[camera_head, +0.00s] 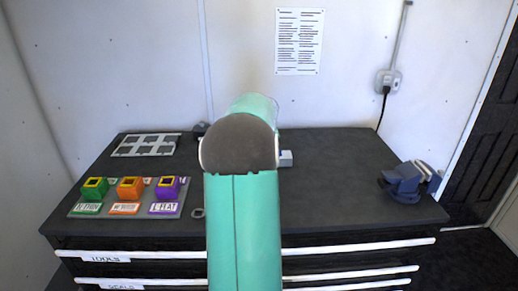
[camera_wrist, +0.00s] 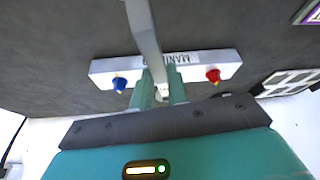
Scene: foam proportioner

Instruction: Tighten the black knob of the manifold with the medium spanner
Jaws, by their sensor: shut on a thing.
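The manifold (camera_wrist: 215,62) is a white block with an upside-down label, lying across the wrist view. A blue knob (camera_wrist: 119,84) is on its left part and a red knob (camera_wrist: 213,75) on its right part. I cannot make out the black knob; the middle of the manifold is covered by my gripper and the tool. My gripper (camera_wrist: 161,92) is shut on a grey spanner (camera_wrist: 143,28), whose shaft runs up across the manifold. Whether the spanner touches a knob cannot be told. In the head view my arm hides all but one end of the manifold (camera_head: 286,159).
The dark worktop (camera_head: 335,190) is clear to the right of my arm, up to a blue vise-like device (camera_head: 408,181). At left stand green (camera_head: 94,189), orange (camera_head: 130,188) and purple (camera_head: 167,188) holders on a grey board. A tray with square openings (camera_head: 147,144) lies behind.

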